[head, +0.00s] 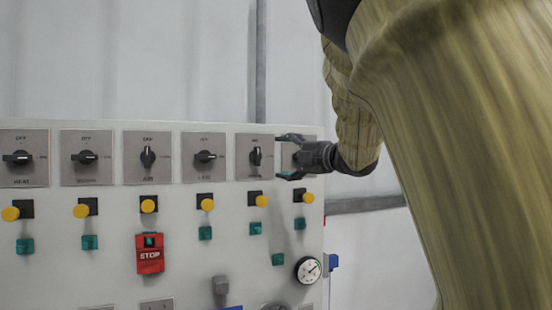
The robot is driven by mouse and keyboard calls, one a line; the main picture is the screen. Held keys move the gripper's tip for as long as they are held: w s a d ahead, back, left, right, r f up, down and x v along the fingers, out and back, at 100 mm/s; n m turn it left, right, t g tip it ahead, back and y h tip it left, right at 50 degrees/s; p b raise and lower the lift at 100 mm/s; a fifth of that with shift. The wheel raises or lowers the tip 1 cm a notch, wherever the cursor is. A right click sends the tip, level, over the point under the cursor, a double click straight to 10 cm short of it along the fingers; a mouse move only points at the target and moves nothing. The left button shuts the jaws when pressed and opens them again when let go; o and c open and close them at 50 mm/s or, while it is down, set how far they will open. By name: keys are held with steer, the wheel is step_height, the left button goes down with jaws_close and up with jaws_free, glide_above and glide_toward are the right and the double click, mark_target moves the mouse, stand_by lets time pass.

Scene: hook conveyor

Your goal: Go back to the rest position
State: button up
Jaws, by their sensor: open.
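My gripper (287,156) is open and empty in the head view. It comes in from the right, level with the row of black rotary switches on a pale control panel (190,260). Its fingers point left, in front of the panel near the fifth rotary switch (255,157). I cannot tell whether they touch it. The gripper hides most of the switch plate at the far right. My arm, in a yellowish cover, fills the right side of the view.
Below the switches are several yellow knobs (207,203) and green buttons (205,233). A red STOP unit (150,254) and a round gauge (307,269) sit lower. A grey wall (160,60) stands behind. The space above the panel is clear.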

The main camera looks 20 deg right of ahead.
steer(key=shift+s+d, duration=0.25)
steer(key=shift+s, duration=0.2)
